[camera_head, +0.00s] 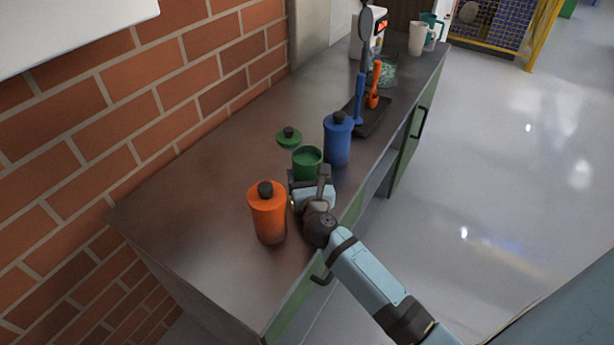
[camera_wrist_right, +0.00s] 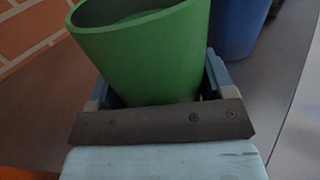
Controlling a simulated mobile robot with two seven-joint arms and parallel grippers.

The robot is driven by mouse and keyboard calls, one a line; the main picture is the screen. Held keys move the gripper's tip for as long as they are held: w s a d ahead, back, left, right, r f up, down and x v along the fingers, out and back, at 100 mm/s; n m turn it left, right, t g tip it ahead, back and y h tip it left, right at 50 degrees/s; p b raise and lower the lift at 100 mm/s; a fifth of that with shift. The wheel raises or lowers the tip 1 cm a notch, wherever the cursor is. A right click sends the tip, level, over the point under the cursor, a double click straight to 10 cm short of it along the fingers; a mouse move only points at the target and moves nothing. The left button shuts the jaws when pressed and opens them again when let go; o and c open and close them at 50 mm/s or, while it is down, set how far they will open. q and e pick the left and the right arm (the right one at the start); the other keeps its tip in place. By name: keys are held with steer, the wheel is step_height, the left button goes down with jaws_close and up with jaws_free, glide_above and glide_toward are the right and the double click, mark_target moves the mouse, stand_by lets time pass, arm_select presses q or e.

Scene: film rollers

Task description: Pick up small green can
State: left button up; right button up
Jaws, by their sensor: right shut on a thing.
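The small green can (camera_head: 307,161) is open-topped and stands at the middle of the counter, between the orange and blue canisters. In the right wrist view the can (camera_wrist_right: 145,55) fills the space between the fingers and looks upright or slightly tilted. My right gripper (camera_head: 312,184) is shut on the can, with a finger on each side of it (camera_wrist_right: 158,95). I cannot tell whether the can's base touches the counter. Its green lid (camera_head: 289,136) with a dark knob lies on the counter behind it. My left gripper is not in view.
An orange canister (camera_head: 268,215) stands close to the left of my right gripper. A blue canister (camera_head: 338,141) stands close behind the can. A dark tray (camera_head: 366,122) with blue and orange tools lies farther back. The counter (camera_head: 205,185) is clear toward the brick wall.

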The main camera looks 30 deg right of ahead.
steer(key=shift+r, duration=0.15)
steer(key=shift+r, duration=0.25)
arm_select(q)
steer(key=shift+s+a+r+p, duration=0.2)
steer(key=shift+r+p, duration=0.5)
steer(key=shift+p, duration=0.85)
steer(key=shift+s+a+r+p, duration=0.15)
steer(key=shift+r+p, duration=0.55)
steer(key=shift+p, duration=0.8)
arm_select(e)
step_height(320, 180, up, 19)
steer(key=shift+r, duration=0.15)
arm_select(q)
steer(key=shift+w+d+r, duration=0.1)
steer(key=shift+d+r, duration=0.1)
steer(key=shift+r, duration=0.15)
arm_select(e)
steer(key=a+f+n+y, duration=0.3)
steer(key=a+f+y, duration=0.1)
steer(key=f+y, duration=0.1)
arm_select(q)
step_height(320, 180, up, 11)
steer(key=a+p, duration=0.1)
steer(key=p, duration=1.2)
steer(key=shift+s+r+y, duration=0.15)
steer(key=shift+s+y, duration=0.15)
arm_select(e)
steer(key=s+r, duration=1)
steer(key=s, duration=0.1)
steer(key=shift+t, duration=0.4)
